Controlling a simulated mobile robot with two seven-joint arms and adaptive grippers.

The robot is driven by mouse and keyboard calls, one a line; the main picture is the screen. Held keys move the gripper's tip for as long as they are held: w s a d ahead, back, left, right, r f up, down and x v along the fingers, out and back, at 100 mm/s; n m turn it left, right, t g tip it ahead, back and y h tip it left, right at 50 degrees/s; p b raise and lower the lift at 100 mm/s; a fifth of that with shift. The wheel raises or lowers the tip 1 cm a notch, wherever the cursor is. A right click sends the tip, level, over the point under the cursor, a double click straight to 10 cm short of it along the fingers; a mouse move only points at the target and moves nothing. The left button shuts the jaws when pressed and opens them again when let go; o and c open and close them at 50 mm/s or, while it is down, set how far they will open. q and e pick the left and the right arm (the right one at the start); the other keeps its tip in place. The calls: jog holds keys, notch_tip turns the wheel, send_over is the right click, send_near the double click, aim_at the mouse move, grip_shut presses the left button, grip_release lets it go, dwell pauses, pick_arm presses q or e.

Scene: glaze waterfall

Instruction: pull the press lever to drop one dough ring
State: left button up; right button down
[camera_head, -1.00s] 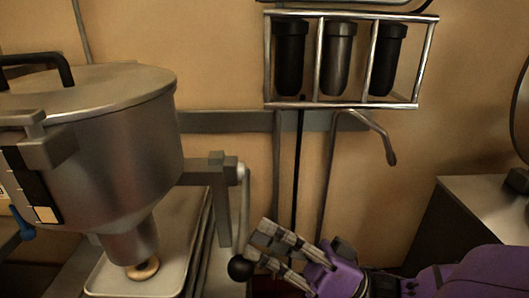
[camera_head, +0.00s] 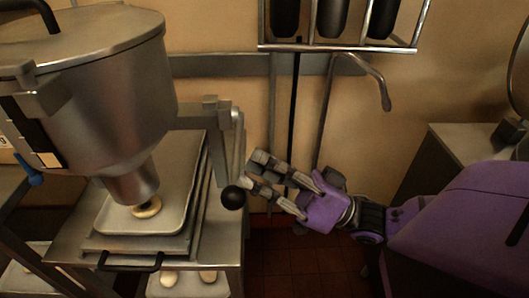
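The dough press (camera_head: 85,95) is a large steel hopper at the left. Its lever (camera_head: 238,150) hangs down on the right side and ends in a black ball knob (camera_head: 232,197). A pale dough ring (camera_head: 146,207) is at the nozzle's lower end, above a metal tray (camera_head: 185,190); I cannot tell if it touches the tray. My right gripper (camera_head: 252,172) is just right of and slightly above the knob, fingers pointing left, spread with a gap between them. The knob is not between the fingers. My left gripper is not in view.
The tray rests on a steel stand (camera_head: 222,240) with a black handle (camera_head: 130,266) in front. Pale dough pieces (camera_head: 208,275) lie on a lower tray. A wall rack (camera_head: 345,46) holds dark cylinders, with a bent pipe (camera_head: 368,72) below. A counter (camera_head: 465,145) stands right.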

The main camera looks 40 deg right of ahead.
pick_arm(q)
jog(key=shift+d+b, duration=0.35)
jog(key=shift+b, duration=0.25)
pick_arm(e)
jog(key=d+r+v, duration=0.1)
jog(key=v, duration=0.8)
jog(key=shift+d, duration=0.25)
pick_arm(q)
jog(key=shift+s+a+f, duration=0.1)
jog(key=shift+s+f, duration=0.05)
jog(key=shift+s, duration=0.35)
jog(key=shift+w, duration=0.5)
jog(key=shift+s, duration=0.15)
